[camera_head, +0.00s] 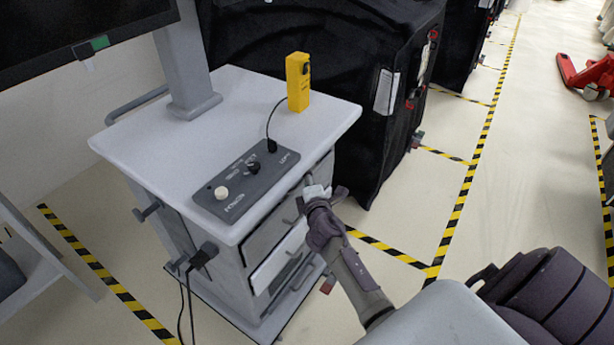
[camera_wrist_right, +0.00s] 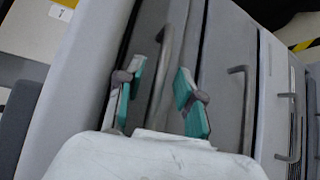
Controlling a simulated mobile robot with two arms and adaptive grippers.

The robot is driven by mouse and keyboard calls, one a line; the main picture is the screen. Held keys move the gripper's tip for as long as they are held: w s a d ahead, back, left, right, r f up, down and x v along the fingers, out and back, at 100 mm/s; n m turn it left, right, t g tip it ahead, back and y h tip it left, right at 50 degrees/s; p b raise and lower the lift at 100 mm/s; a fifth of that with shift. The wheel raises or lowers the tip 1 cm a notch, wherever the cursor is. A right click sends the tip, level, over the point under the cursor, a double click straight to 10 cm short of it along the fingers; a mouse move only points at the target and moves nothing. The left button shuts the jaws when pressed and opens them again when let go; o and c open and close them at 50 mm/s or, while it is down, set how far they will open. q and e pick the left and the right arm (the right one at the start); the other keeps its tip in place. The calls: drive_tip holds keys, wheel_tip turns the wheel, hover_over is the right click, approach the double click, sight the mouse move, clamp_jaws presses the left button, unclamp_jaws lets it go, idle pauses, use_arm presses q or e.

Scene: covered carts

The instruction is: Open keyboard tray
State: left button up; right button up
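The grey cart (camera_head: 230,110) stands in front of me, with a stack of fronts below its worktop. The topmost front (camera_wrist_right: 148,22), apparently the keyboard tray, looks closed in the right wrist view and has a bar handle (camera_wrist_right: 162,75). My right gripper (camera_head: 328,193) is at this front, just under the worktop edge. In the right wrist view, its teal-padded fingers (camera_wrist_right: 157,98) are spread apart, one on each side of the handle. I cannot tell whether either finger touches it. The gripper hides part of the front in the head view. My left gripper is not in view.
A control panel (camera_head: 247,178) and a yellow device (camera_head: 298,82) sit on the worktop. Lower drawers with handles (camera_wrist_right: 245,105) lie below the top front. A black covered cart (camera_head: 330,70) stands close behind. Open floor (camera_head: 400,210) lies to the right.

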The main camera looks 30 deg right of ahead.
drive_tip(key=shift+w+d+f, duration=0.1)
drive_tip(key=shift+w+d, duration=0.1)
drive_tip(key=shift+w, duration=0.3)
clamp_jaws()
